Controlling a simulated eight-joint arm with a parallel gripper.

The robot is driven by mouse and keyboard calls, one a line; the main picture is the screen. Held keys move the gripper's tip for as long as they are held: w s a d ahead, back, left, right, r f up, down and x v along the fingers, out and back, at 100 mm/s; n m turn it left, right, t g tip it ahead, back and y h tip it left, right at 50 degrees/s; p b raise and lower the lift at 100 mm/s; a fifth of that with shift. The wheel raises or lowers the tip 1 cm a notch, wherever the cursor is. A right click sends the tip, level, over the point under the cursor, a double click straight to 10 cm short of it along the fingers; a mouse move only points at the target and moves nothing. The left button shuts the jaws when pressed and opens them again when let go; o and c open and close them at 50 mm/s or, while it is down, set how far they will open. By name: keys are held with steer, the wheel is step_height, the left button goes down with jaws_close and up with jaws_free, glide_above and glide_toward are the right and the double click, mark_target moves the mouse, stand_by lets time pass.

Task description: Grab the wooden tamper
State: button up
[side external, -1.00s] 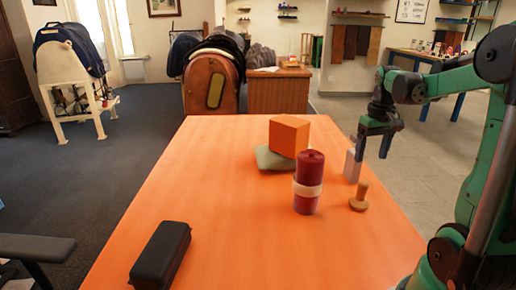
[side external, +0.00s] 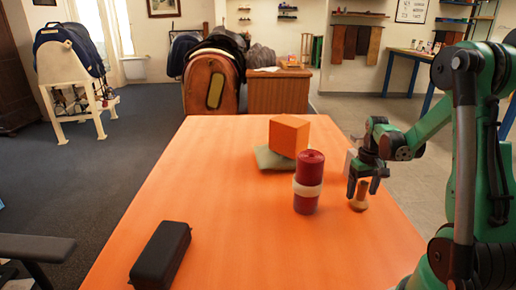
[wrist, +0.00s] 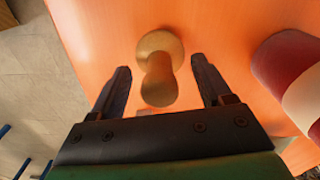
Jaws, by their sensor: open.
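The wooden tamper (side external: 359,199) stands upright on the orange table near its right edge, just right of the red cylinder. In the side view its upper part is partly covered by my gripper (side external: 362,192), which is just above it. In the wrist view the tamper (wrist: 158,78) shows its round base and its handle. The handle lies between the two fingers of my open gripper (wrist: 163,80), with gaps on both sides. The fingers do not touch it.
The red cylinder with a pale band (side external: 308,183) stands close left of the tamper. An orange block (side external: 289,136) rests on a grey-green pad (side external: 268,160) behind. A white block (side external: 350,161) is behind my gripper. A black case (side external: 161,254) lies front left. The table's middle left is clear.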

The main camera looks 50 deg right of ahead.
jaws_close()
stand_by(0.3)
